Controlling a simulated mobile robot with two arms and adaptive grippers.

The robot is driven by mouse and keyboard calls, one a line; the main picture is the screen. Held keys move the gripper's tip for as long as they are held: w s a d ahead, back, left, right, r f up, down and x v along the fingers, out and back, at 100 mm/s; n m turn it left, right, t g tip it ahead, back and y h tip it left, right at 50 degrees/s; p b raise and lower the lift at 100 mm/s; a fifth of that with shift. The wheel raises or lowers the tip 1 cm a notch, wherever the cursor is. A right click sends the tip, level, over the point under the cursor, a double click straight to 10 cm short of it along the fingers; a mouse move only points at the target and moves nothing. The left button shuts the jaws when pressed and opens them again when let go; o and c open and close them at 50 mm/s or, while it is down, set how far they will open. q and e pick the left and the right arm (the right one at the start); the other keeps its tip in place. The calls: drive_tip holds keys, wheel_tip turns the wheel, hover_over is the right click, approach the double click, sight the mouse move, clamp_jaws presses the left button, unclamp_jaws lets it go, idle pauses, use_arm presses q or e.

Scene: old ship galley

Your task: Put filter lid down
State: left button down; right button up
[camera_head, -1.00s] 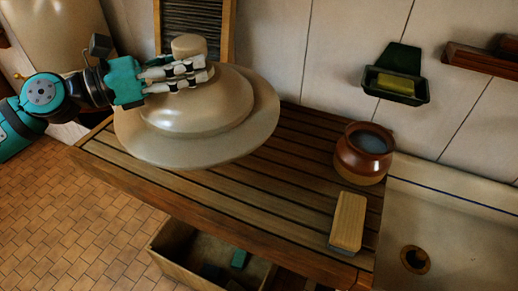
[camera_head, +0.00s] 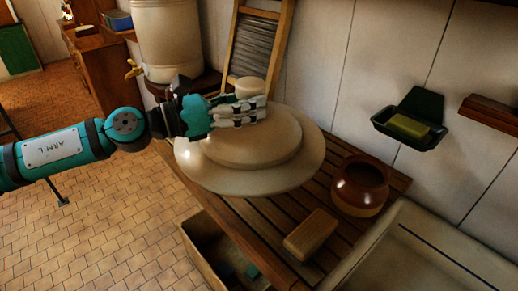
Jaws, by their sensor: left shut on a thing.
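The filter lid (camera_head: 300,168) is a wide cream disc with a raised dome and a round knob (camera_head: 250,87). My left gripper (camera_head: 262,109) is shut on the lid at its knob, with the fingers across it from the left. The lid is about level over the left end of the slatted wooden counter (camera_head: 345,225); whether its underside touches the slats is hidden. The cream filter body (camera_head: 168,38) with a brass tap (camera_head: 134,69) stands behind to the left. My right gripper is not in view.
A brown glazed pot (camera_head: 360,188) and a wooden block-like brush (camera_head: 311,234) stand right of the lid. A washboard (camera_head: 258,45) leans behind it. A green soap holder (camera_head: 409,120) hangs on the wall. A sink (camera_head: 400,255) is at right, an open crate (camera_head: 205,240) below.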

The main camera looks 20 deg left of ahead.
use_arm(q)
drive_tip(key=shift+w+a+f+n+t+y, duration=0.15)
drive_tip(key=shift+w+a+n+t+y, duration=0.15)
drive_tip(key=shift+n+t+y, duration=0.15)
drive_tip(key=shift+w+a+f+n+t+y, duration=0.2)
drive_tip(key=shift+a+f+n+t+y, duration=0.1)
drive_tip(key=shift+f+t, duration=0.15)
drive_tip(key=shift+w+a+f+n+t+y, duration=0.25)
drive_tip(key=shift+a+f+n+t+y, duration=0.25)
drive_tip(key=shift+a+f+n+y, duration=0.3)
drive_tip(key=shift+w+a+f+n+t+y, duration=0.25)
drive_tip(key=shift+a+f+n+t+y, duration=0.25)
drive_tip(key=shift+f, duration=0.5)
drive_tip(key=a+f+n+t+y, duration=0.2)
drive_tip(key=a+f+n+y, duration=0.1)
drive_tip(key=a+f+y, duration=0.15)
drive_tip(key=w+d+f+p, duration=0.3)
drive_tip(key=w+d, duration=0.2)
drive_tip(key=d, duration=0.1)
drive_tip(key=w+d+f+p, duration=0.3)
drive_tip(key=w+d, duration=0.1)
drive_tip(key=d, duration=0.2)
drive_tip(key=shift+w+d+f, duration=0.25)
drive_tip(key=shift+w+d, duration=0.1)
drive_tip(key=shift+w, duration=0.05)
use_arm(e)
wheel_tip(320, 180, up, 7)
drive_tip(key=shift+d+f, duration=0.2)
